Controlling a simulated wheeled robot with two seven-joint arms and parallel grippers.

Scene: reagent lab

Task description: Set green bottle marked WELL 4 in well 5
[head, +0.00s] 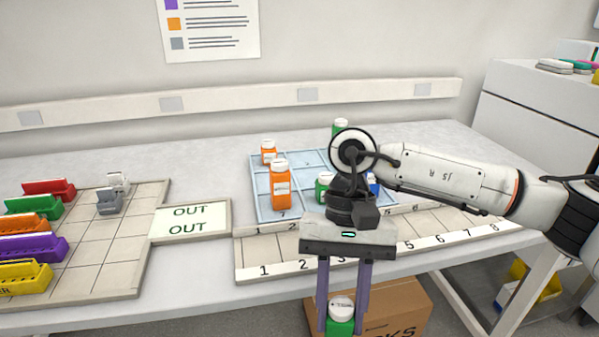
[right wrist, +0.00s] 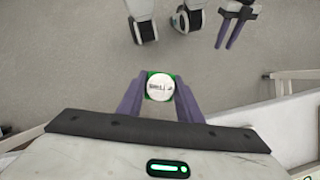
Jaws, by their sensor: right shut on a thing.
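My right gripper (head: 342,312) is shut on a green bottle (head: 340,327) with a white cap, held upright in front of the table's front edge. The bottle's cap also shows between the fingers in the right wrist view (right wrist: 160,87). Its side label cannot be read. The numbered well rack (head: 290,268) lies along the front of the table. Well 5 (head: 408,231) is right of my gripper and looks empty; my gripper hides the number 4. My left gripper (right wrist: 230,33) shows at the top of the right wrist view, its fingers apart and empty.
A blue tray (head: 262,190) behind the rack holds orange bottles (head: 280,187), green bottles (head: 323,187) and a blue one, partly behind my right arm. An OUT sign (head: 190,222) and a gridded board (head: 105,255) with coloured holders lie left. A cardboard box (head: 400,312) stands below.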

